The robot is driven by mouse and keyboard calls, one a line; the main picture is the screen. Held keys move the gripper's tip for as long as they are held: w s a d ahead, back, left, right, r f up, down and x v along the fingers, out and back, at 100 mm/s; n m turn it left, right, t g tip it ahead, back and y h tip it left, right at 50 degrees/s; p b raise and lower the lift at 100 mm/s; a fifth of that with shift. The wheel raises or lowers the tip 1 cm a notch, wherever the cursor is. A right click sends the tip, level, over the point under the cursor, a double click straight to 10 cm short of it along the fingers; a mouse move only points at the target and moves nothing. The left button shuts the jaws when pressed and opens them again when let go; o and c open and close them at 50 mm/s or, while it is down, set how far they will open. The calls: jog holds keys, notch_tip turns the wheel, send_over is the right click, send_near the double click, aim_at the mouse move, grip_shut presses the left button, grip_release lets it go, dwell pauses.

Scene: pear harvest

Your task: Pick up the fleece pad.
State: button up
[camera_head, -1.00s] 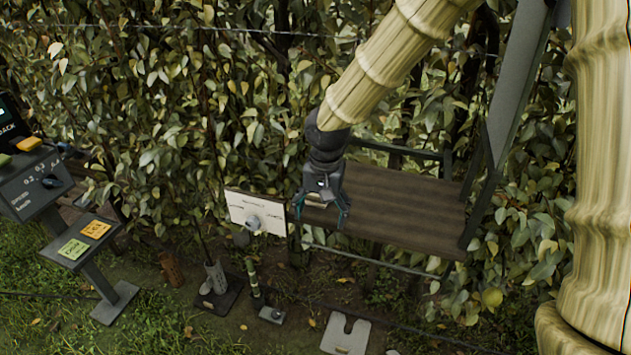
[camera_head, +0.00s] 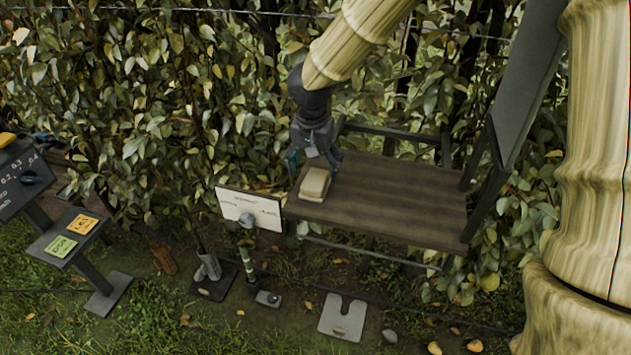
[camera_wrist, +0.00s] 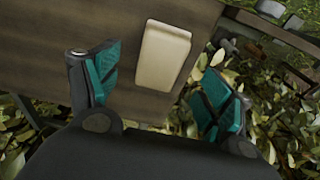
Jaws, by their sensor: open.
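The fleece pad (camera_head: 314,183) is a cream, block-like pad lying on the left end of the brown wooden shelf. In the wrist view the pad (camera_wrist: 160,57) lies near the shelf's edge, ahead of the fingers and roughly between their lines. My gripper (camera_head: 314,161) is just behind and above the pad in the head view. I see no contact with the pad.
The wooden shelf (camera_head: 400,200) is bare to the right of the pad. Dense foliage (camera_head: 190,90) lies behind. A dark sloped stand with orange and green labels (camera_head: 60,235) is at the left.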

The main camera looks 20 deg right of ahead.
aim_at(316, 178)
jog(key=shift+d+f+p, duration=0.1)
jog(key=shift+f+p, duration=0.3)
jog(key=shift+w+f+p, duration=0.15)
jog(key=shift+f+p, duration=0.25)
jog(key=shift+f, duration=0.15)
jog(key=shift+w+f+p, duration=0.15)
jog(key=shift+f+p, duration=0.2)
jog(key=shift+f, duration=0.15)
jog(key=shift+w+d+f+p, duration=0.15)
jog(key=shift+f+p, duration=0.2)
jog(key=shift+f, duration=0.8)
jog(key=shift+f+b, duration=0.25)
jog(key=shift+b, duration=0.15)
jog(key=c, duration=1.2)
jog(key=shift+r, duration=0.15)
